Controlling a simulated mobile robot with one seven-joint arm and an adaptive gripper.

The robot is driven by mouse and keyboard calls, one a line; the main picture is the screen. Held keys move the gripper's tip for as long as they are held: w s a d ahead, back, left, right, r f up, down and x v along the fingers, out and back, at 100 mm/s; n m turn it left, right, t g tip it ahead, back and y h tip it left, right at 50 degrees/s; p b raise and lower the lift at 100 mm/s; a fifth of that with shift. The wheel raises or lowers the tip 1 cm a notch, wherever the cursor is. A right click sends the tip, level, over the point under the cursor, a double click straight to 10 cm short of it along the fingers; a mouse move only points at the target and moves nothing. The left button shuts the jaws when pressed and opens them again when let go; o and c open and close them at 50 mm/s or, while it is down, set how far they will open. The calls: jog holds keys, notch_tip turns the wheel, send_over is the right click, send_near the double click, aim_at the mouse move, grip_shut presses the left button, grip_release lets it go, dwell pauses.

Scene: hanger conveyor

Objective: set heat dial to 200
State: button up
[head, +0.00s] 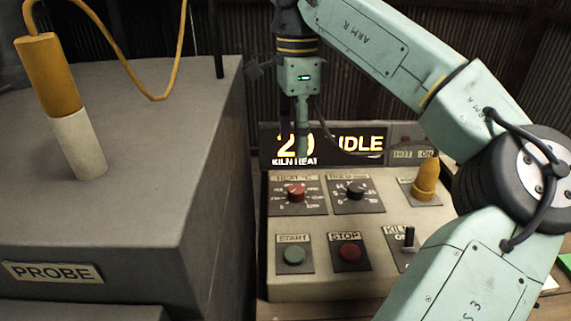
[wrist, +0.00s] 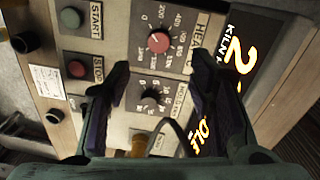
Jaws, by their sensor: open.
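The heat dial is a red knob (head: 296,192) at the upper left of the sloped control panel (head: 320,222), with a number scale around it. In the wrist view the red knob (wrist: 159,41) lies beyond the fingertips, between their lines; its exact setting is too small to read surely. My gripper (head: 303,145) hangs above and behind the dial in the head view, in front of the display. In the wrist view my gripper (wrist: 160,72) is open and empty, its two dark fingers apart and not visibly touching the knob.
A black knob (head: 355,190) sits right of the heat dial. Below are a green START button (head: 294,254), a red STOP button (head: 349,253) and a black lever (head: 409,238). The display (head: 355,143) shows "IDLE" and a partly hidden number. A grey PROBE block (head: 130,190) stands left.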

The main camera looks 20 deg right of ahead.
aim_at(296, 188)
jog(key=f, duration=1)
jog(key=shift+s+f+p, duration=0.3)
jog(key=shift+s+p, duration=0.05)
jog(key=shift+s, duration=0.05)
jog(key=shift+c, duration=0.4)
jog(key=c, duration=1.1)
